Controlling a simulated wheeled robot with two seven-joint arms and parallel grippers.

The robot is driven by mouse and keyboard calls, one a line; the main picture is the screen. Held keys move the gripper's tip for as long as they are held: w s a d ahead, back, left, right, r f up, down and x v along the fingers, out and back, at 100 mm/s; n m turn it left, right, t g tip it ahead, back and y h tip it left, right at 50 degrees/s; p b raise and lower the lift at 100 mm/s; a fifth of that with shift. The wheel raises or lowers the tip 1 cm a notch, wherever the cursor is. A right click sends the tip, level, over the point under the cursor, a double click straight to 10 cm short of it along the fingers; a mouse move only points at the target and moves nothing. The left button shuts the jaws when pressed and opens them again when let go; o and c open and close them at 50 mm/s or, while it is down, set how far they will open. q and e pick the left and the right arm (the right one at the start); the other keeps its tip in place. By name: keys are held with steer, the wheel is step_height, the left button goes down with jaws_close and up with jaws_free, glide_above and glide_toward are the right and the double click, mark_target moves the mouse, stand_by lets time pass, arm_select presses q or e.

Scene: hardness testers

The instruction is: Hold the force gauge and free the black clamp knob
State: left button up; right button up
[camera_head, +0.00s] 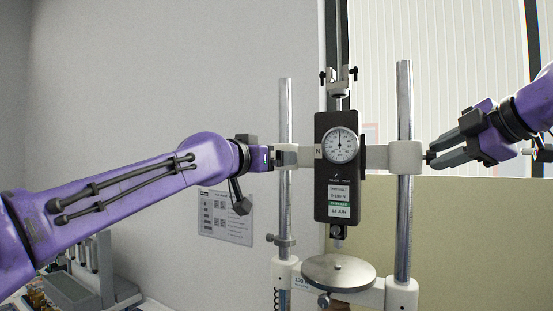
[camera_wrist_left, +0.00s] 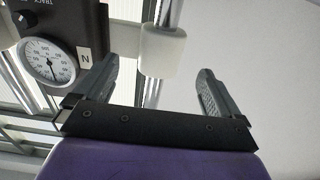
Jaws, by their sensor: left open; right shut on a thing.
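The black force gauge (camera_head: 335,190) with its round white dial (camera_head: 341,146) hangs upright between two steel columns, carried by a white crossbar; part of it shows in the left wrist view (camera_wrist_left: 93,22). My left gripper (camera_head: 286,157) is at the crossbar's left end, beside the left column. In the left wrist view its jaws (camera_wrist_left: 160,70) are open, with a white clamp block (camera_wrist_left: 162,50) beyond the gap between them. My right gripper (camera_head: 433,159) is shut on the black clamp knob (camera_head: 428,156) at the crossbar's right end; the fingers mostly hide the knob.
The left column (camera_head: 285,110) and right column (camera_head: 404,100) flank the gauge. A round metal plate (camera_head: 338,271) sits below it. A notice (camera_head: 226,217) is on the wall, and grey equipment (camera_head: 75,290) stands at lower left.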

arm_select(q)
steer(key=shift+x, duration=2.15)
arm_select(e)
steer(key=shift+w+f, duration=0.2)
steer(key=shift+f, duration=0.25)
arm_select(q)
jaws_close()
arm_select(e)
steer(key=shift+a, duration=0.1)
steer(key=o, duration=1.1)
arm_select(q)
steer(key=shift+f, duration=0.1)
arm_select(e)
steer(key=shift+r, duration=0.2)
steer(key=shift+s, duration=0.1)
